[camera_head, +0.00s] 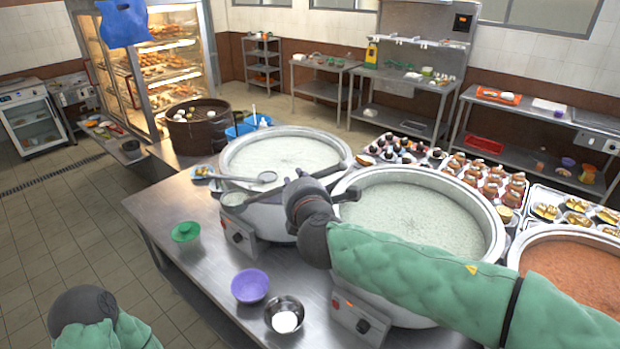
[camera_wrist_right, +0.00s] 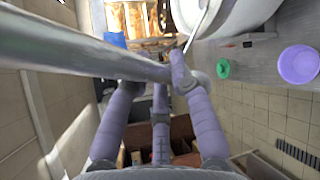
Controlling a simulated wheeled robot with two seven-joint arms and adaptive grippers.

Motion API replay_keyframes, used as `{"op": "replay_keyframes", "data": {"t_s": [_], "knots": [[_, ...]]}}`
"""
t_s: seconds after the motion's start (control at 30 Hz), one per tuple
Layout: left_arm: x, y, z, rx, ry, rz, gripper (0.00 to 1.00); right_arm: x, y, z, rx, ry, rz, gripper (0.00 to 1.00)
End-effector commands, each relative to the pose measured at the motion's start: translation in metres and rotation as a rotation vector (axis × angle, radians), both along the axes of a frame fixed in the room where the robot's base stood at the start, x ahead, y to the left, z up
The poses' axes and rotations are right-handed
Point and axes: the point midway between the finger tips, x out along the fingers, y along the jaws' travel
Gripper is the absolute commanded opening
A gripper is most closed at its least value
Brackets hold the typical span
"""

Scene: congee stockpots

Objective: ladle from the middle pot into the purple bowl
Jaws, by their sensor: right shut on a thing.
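The middle pot (camera_head: 410,215) holds pale congee, and my right arm crosses in front of it. The purple bowl (camera_head: 250,286) stands empty on the steel table; it also shows in the wrist view (camera_wrist_right: 298,65). My right gripper (camera_head: 297,192) is between the left and middle pots, above their near rims. In the wrist view its lilac fingers (camera_wrist_right: 158,80) are shut on a grey ladle handle (camera_wrist_right: 75,45). My left gripper is out of view.
A right pot (camera_head: 580,265) holds orange congee. A steel bowl (camera_head: 285,313) with white contents stands beside the purple bowl; a green-lidded cup (camera_head: 186,232) stands left.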

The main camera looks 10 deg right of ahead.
Motion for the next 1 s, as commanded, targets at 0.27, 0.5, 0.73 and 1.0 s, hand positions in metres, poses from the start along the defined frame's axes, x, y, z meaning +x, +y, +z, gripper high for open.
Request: {"op": "replay_keyframes", "data": {"t_s": [0.27, 0.5, 0.73, 1.0], "knots": [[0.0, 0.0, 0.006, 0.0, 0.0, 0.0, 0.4, 0.0, 0.027, 0.002, 0.002, -0.001, 0.056, 0.0], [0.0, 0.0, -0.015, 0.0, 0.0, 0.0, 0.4, 0.0, 0.026, -0.026, 0.001, -0.001, 0.054, 0.0], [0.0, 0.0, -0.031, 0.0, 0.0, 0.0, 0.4, 0.0, 0.025, -0.048, 0.002, -0.001, 0.053, 0.0], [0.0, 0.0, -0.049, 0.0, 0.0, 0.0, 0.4, 0.0, 0.025, -0.072, 0.002, -0.002, 0.053, 0.0]]}}
